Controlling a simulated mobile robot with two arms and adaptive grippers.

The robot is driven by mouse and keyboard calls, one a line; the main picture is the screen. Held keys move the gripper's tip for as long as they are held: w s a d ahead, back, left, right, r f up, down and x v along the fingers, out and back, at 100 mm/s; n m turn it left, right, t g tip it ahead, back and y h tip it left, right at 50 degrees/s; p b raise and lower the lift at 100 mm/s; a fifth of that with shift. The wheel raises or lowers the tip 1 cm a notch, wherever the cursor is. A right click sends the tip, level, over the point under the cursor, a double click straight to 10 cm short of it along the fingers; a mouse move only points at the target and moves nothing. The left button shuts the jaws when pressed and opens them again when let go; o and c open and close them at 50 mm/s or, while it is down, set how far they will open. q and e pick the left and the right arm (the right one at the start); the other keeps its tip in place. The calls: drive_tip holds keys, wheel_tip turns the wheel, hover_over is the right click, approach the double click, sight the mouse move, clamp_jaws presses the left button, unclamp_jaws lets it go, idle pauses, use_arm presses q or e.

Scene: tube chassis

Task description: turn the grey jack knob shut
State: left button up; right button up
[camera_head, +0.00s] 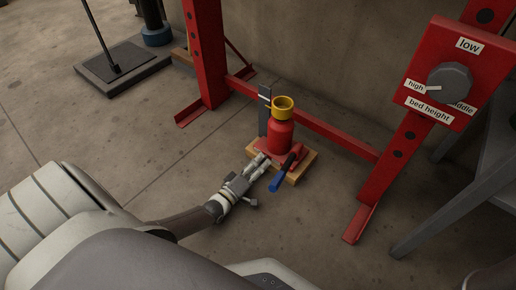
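A red bottle jack (280,134) with a yellow top (283,107) stands upright on a small wooden board (299,176) on the floor. A blue-gripped handle (281,179) sticks out from its base toward me. My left gripper (262,160) is low at the near-left side of the jack's base, with its fingertips pointing at it. The fingertips are too small to tell whether they are open or shut, or touching anything. I cannot make out the grey jack knob; the gripper covers that part of the base. My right gripper is not in view.
A red press frame (207,55) stands behind the jack, with a low crossbar (335,134). A red panel (430,32) on its right post carries a large grey dial (449,82) labelled bed height. A dark flat base (122,62) stands at upper left. Floor left of the jack is clear.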

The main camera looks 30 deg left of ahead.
use_arm(q)
drive_tip(key=s, duration=0.8)
drive_tip(key=s+a, duration=0.1)
drive_tip(key=s, duration=0.3)
drive_tip(key=shift+f, duration=0.15)
idle(0.3)
